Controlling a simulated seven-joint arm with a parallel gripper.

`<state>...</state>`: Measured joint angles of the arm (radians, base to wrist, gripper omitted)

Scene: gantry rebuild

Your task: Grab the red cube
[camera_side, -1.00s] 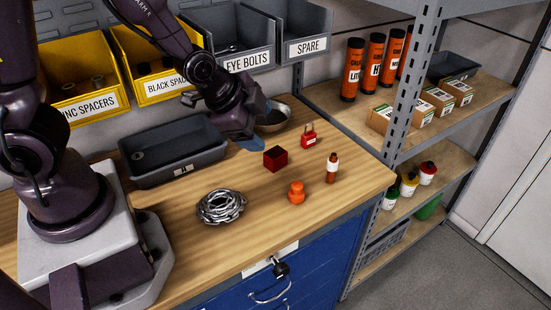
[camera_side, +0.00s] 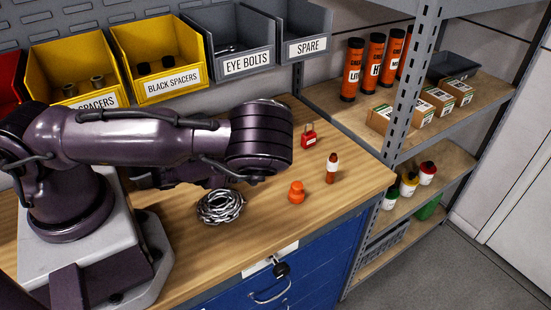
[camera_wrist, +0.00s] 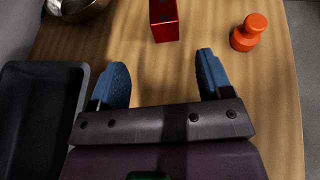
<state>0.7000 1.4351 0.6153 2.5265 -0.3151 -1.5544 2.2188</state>
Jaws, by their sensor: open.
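The red cube (camera_wrist: 164,20) stands on the wooden bench in the wrist view, at the top middle, cut off by the frame's edge. My gripper (camera_wrist: 158,72) has its two blue fingers spread wide, with bare bench between them. The cube lies beyond the fingertips, roughly in line with the gap and slightly right of its middle. It is apart from both fingers. In the side view my arm hides the cube, and my fingers cannot be made out there.
An orange knobbed piece (camera_wrist: 248,33) stands right of the cube. A dark tray (camera_wrist: 38,120) is at left, with a metal bowl (camera_wrist: 80,8) above it. The side view shows a chain pile (camera_side: 220,206), a red padlock (camera_side: 309,136) and a small red-brown bottle (camera_side: 332,168).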

